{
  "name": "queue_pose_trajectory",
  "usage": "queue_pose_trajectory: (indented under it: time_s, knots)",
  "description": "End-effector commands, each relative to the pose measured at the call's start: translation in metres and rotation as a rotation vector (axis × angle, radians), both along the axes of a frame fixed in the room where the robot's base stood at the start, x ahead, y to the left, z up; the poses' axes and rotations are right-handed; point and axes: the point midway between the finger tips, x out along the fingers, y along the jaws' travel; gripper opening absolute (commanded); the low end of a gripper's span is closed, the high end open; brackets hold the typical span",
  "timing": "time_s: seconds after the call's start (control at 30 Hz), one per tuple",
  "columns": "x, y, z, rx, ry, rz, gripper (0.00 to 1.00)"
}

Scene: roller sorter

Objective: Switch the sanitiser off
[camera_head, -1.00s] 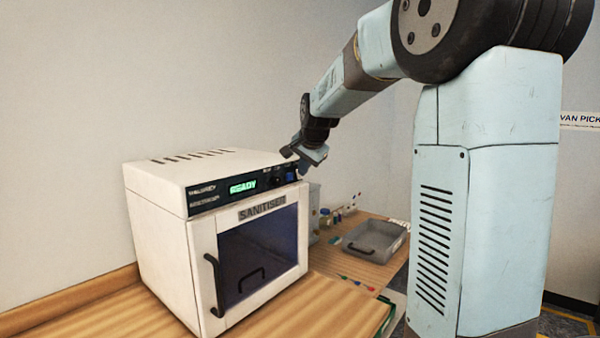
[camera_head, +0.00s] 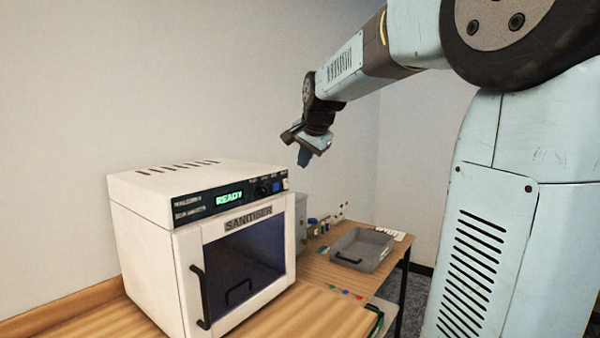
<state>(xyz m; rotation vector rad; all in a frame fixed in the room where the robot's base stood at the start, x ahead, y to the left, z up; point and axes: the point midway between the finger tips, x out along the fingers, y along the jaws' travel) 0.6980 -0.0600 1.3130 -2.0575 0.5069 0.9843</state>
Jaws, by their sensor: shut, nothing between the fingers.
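The sanitiser (camera_head: 160,246) is a white box with a dark glass door (camera_head: 243,258) that is shut and has a black handle. Its black control panel (camera_head: 187,206) runs along the top front and shows a green lit READY. Small controls (camera_head: 268,188) sit at the panel's right end, with a pale part at the corner; they are too small to read. My gripper (camera_head: 304,157) is shut and empty. It hangs in the air above and a little right of the panel's right end, pointing down, apart from the sanitiser.
The wooden counter (camera_head: 310,318) carries the sanitiser. Behind to the right, a grey tray (camera_head: 361,252) and small bottles (camera_head: 316,228) stand on a table. The back wall is close behind the sanitiser. The air above its top is clear.

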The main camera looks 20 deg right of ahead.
Motion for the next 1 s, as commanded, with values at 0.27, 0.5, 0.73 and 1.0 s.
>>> queue_pose_trajectory:
  time_s: [0.27, 0.5, 0.73, 1.0]
  knots:
    - [-0.015, 0.003, 0.022, 0.0, 0.001, 0.003, 0.0]
    - [-0.016, 0.004, 0.023, 0.0, 0.003, 0.003, 0.0]
    - [-0.016, 0.003, 0.023, -0.003, 0.006, 0.003, 0.0]
    - [-0.017, 0.001, 0.016, -0.033, 0.046, -0.001, 0.0]
